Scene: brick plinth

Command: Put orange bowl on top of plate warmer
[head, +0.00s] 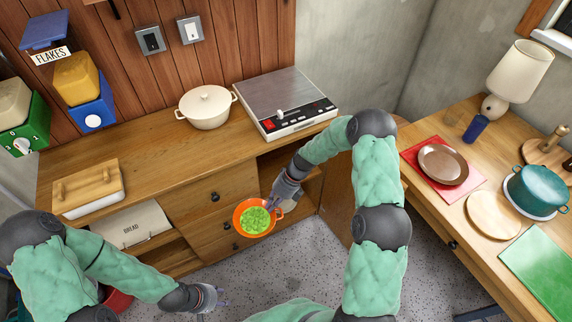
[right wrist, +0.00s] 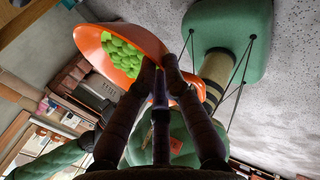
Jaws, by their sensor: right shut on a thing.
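The orange bowl (head: 238,217) holds several small green pieces and hangs in the air in front of the wooden cabinet's drawers. My right gripper (head: 274,203) is shut on the bowl's right rim; the grip also shows in the right wrist view, where the bowl (right wrist: 148,43) appears tilted by the camera angle. The plate warmer (head: 284,92), with a flat grey metal top and a front control panel, stands on the counter's right end, above and behind the bowl. Its top looks bare. My left gripper (head: 217,298) is low at the bottom, away from the bowl; its finger opening is unclear.
A cream lidded pot (head: 207,108) stands left of the warmer. A wooden-lidded bread box (head: 90,190) is at the counter's left. The right table (head: 470,130) holds a lamp, plates and a teal pot (head: 537,190). Open floor lies between the cabinet and table.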

